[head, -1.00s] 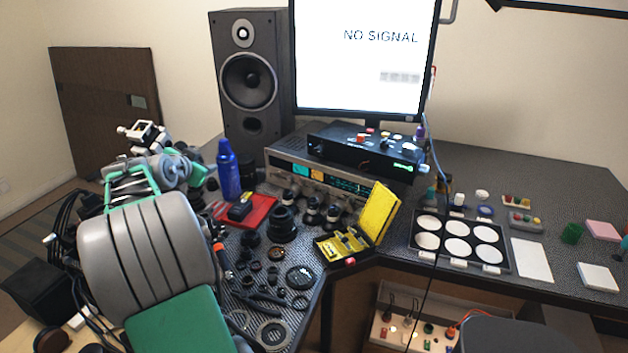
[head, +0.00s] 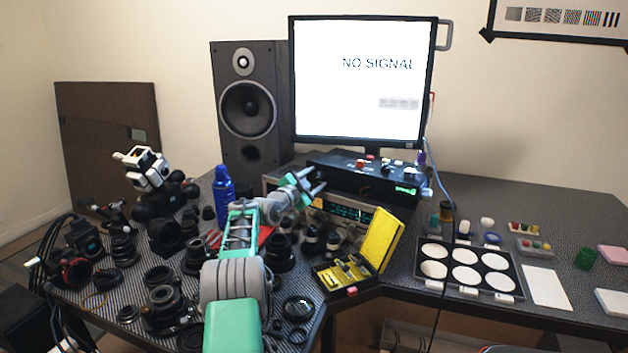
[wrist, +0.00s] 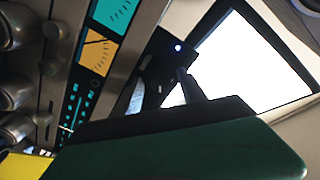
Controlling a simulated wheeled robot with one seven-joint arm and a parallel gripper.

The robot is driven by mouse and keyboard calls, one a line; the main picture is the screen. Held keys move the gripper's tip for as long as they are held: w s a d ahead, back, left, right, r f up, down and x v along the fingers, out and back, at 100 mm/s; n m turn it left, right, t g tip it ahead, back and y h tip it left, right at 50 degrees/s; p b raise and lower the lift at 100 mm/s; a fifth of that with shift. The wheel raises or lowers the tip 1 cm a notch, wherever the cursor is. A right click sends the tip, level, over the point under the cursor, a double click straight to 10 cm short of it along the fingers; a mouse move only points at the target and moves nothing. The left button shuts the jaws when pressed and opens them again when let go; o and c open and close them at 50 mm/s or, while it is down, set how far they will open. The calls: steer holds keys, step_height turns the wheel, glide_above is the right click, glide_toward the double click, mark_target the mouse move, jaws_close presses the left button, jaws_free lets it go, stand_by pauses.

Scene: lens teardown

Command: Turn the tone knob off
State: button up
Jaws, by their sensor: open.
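The silver receiver (head: 347,213) sits on the desk under a black box, and my arm covers its left part in the head view. In the wrist view its front panel (wrist: 67,65) runs along the left, with large silver knobs (wrist: 16,92) at the edge and smaller knobs (wrist: 50,68) beside them. I cannot tell which one is the tone knob, nor its setting. My gripper (head: 317,181) is open and empty in front of the receiver's upper left part, its fingers pointing right. It appears apart from the knobs. Its green and black parts fill the lower wrist view.
The black box (head: 350,178) with red buttons stands on the receiver, before the monitor (head: 362,85). A blue bottle (head: 222,187) and a speaker (head: 250,105) are left. Lens parts crowd the near left desk. An open yellow case (head: 377,240) stands in front of the receiver.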

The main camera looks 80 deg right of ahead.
jaws_close()
stand_by(0.5)
